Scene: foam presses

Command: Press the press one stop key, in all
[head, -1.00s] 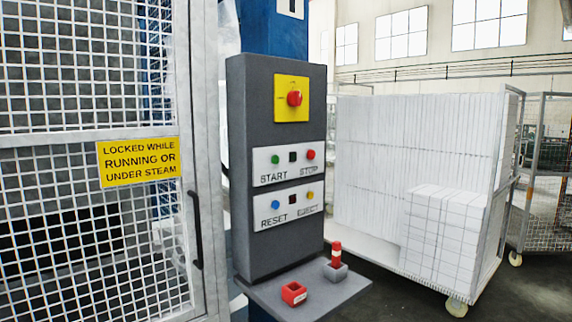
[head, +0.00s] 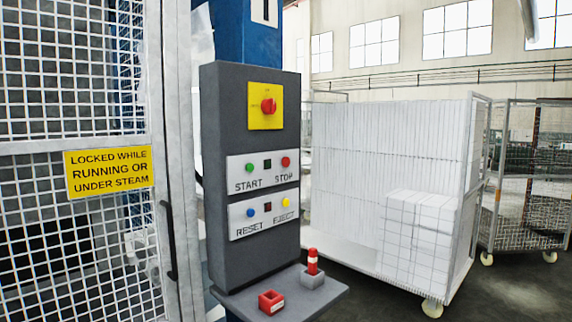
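The grey control panel (head: 225,110) stands upright left of the middle in the head view, on a blue post (head: 232,40). A red stop key (head: 286,161) sits at the right end of the upper white plate, above the word STOP. A green start key (head: 249,168) is at the left end of that plate, with a dark square between them. The lower plate has a blue reset key (head: 250,212) and a yellow eject key (head: 286,203). A red rotary switch (head: 268,105) is on a yellow plate above. Neither gripper shows.
A shelf (head: 335,291) below the panel holds a red block (head: 271,301) and a red-and-white peg in a grey holder (head: 313,281). A mesh gate (head: 90,140) with a yellow sign (head: 109,172) stands left. A cart of white foam sheets (head: 385,165) stands right, with a mesh cart (head: 520,205) behind.

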